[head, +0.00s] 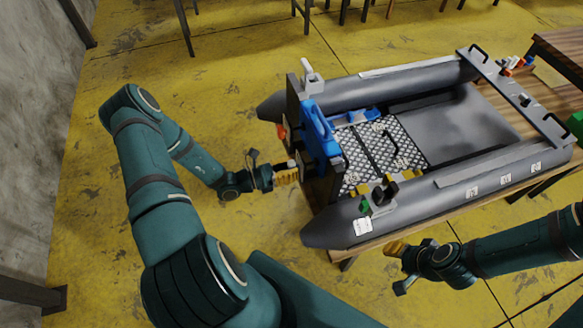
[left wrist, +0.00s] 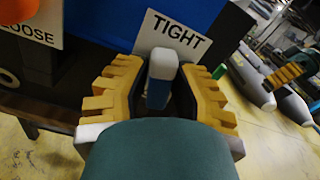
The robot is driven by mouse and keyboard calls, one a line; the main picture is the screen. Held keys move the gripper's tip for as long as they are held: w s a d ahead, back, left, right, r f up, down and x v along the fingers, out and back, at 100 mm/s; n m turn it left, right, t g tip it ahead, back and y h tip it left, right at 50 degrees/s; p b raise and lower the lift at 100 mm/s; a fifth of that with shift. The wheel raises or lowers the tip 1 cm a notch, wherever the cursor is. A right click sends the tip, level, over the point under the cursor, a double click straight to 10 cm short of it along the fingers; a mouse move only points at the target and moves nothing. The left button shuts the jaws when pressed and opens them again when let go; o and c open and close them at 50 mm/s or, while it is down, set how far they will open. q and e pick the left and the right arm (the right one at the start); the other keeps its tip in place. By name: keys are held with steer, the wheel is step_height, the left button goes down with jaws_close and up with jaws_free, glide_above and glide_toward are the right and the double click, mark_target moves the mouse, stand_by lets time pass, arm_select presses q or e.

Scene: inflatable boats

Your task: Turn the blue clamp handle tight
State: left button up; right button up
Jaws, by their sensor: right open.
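The clamp handle (left wrist: 163,72) has a pale top and a blue stem. In the left wrist view it stands upright between the two yellow fingers of my left gripper (left wrist: 160,95), below the sign marked TIGHT (left wrist: 174,40). I cannot tell whether both fingers press on it. The LOOSE sign (left wrist: 32,22) is to the left, partly cut off. In the head view my left gripper (head: 287,175) is at the boat's left end, and the handle is not clear there. My right gripper (head: 396,249) is open and empty in front of the boat's near tube.
The grey inflatable boat (head: 345,223) rests on a wooden table (head: 378,243). A blue part (head: 319,130) stands at its left end. An orange part (left wrist: 17,10) lies at the wrist view's upper left. Yellow floor (head: 225,100) is open left of the boat.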

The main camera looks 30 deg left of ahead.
arm_select(q)
steer(key=o, duration=0.7)
steer(key=shift+d, duration=0.1)
steer(key=v, duration=0.8)
